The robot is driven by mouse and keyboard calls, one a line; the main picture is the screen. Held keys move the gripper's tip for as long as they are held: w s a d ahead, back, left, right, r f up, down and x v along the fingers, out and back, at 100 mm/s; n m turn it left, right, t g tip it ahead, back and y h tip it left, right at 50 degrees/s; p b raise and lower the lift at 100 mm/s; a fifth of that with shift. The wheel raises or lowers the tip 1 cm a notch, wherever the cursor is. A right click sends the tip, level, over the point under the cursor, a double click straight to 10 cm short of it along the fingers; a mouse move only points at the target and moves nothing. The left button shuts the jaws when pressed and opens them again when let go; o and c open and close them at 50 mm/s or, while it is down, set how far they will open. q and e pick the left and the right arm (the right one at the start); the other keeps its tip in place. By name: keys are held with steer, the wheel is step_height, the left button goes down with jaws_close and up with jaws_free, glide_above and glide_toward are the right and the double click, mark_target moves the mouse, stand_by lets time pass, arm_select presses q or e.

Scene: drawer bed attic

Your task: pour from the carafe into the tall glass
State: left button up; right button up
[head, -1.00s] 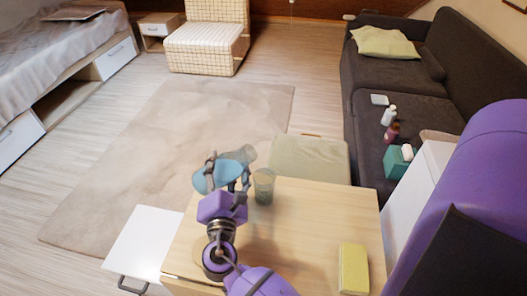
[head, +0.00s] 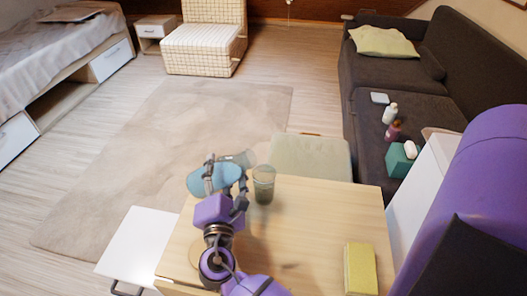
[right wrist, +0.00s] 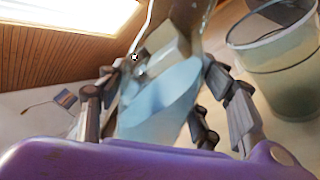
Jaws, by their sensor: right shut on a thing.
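The carafe (head: 207,179) is bluish and see-through. It lies tipped almost on its side above the table, with its clear neck (head: 238,159) pointing right, near the rim of the tall glass. My right gripper (head: 228,190) is shut around the carafe; in the right wrist view the fingers flank its blue body (right wrist: 165,98). The tall glass (head: 264,183) stands upright on the table, just right of the gripper, with dark greenish content in its lower part. It also shows in the right wrist view (right wrist: 282,60). I cannot make out a stream. My left gripper is out of view.
The wooden table (head: 310,225) is mostly clear. A yellow block (head: 360,269) lies at its front right. A pale cushioned seat (head: 312,158) stands behind it, and a white drawer front (head: 138,245) is at left. A dark sofa (head: 410,110) stands at right.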

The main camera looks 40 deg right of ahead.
steer(key=shift+r, duration=0.15)
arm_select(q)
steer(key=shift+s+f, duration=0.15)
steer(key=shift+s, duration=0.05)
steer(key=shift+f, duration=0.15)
arm_select(e)
steer(key=shift+a+m, duration=0.1)
steer(key=shift+m, duration=0.3)
arm_select(q)
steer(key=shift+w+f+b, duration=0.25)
steer(key=shift+b, duration=0.3)
arm_select(e)
steer(key=shift+w+r+m, duration=0.1)
steer(key=shift+r+m, duration=0.2)
steer(key=shift+m, duration=0.1)
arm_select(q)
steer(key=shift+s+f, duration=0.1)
arm_select(e)
steer(key=shift+a+m+b, duration=0.1)
steer(key=shift+m+b, duration=0.3)
steer(key=shift+b, duration=0.05)
arm_select(q)
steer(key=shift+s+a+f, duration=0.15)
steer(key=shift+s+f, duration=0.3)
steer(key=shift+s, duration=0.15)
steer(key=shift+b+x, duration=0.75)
steer(key=shift+b, duration=0.05)
arm_select(e)
steer(key=shift+m, duration=0.6)
steer(key=shift+r, duration=0.15)
